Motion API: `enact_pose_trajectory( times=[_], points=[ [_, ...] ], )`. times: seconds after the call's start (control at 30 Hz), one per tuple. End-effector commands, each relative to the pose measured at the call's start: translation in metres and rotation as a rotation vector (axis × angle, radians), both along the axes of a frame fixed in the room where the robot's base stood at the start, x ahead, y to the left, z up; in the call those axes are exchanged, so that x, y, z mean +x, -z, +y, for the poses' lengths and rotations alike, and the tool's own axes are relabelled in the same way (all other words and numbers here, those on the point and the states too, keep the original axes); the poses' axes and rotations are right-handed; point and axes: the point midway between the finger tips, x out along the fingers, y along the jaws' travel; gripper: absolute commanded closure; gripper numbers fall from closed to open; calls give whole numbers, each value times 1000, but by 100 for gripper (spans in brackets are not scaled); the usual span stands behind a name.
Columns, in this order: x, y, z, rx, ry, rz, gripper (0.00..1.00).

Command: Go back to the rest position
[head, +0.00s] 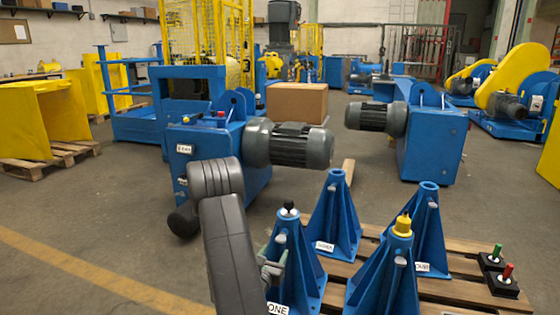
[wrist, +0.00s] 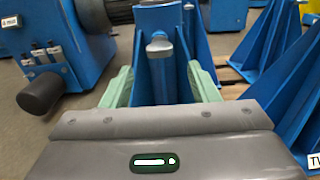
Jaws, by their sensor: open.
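My gripper (head: 273,264) is low beside the blue stand labelled ONE (head: 306,270), in the front middle of the head view. In the wrist view its two pale green fingers (wrist: 160,88) are apart, one on each side of a blue upright (wrist: 145,72) with a grey round-ended pin (wrist: 160,45). I cannot tell whether the fingers touch it. A black-and-white knob (head: 289,208) sits on top of stand ONE. My arm hides part of that stand's left side.
Other blue stands (head: 335,222) are on a wooden pallet (head: 455,288), one with a yellow cap (head: 402,226). Green (head: 497,251) and red (head: 507,272) pegs stand at the right. A blue machine with a grey motor (head: 290,145) is behind my arm.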

Motion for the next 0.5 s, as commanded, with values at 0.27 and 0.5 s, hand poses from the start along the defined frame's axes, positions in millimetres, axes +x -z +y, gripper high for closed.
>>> enact_pose_trajectory(
  times=[0.27, 0.5],
  points=[
    [48, 0, -16, 1, 1, -3, 45],
    [66, 0, -22, -1, 1, -2, 45]
  ],
)
